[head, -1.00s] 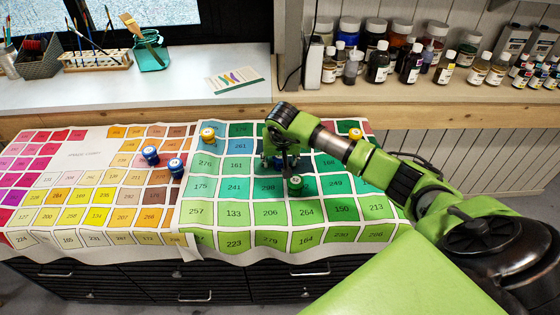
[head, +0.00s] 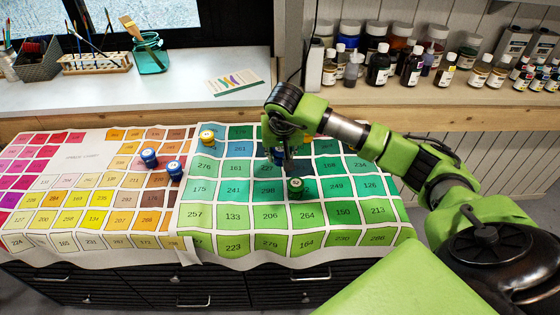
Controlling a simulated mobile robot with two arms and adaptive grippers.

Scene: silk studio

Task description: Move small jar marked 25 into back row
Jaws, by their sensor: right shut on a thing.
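My right gripper (head: 279,156) is shut on a small dark jar (head: 278,159), blue where it shows, above the green part of the chart cloth (head: 195,240). The fingers hide most of the jar, and I cannot read its number. A green-lidded jar (head: 295,188) stands on the cloth just in front of the gripper, to its lower right. A yellow-lidded jar (head: 207,138) stands at the back left of the green squares. Two blue jars (head: 149,158) (head: 175,169) stand further left. Their lid numbers are too small to read. My left gripper is not in view.
Behind the cloth is a raised ledge (head: 200,98) with a brush rack (head: 95,63) and a teal glass jar (head: 150,55). Several paint bottles (head: 380,62) line the shelf at the back right.

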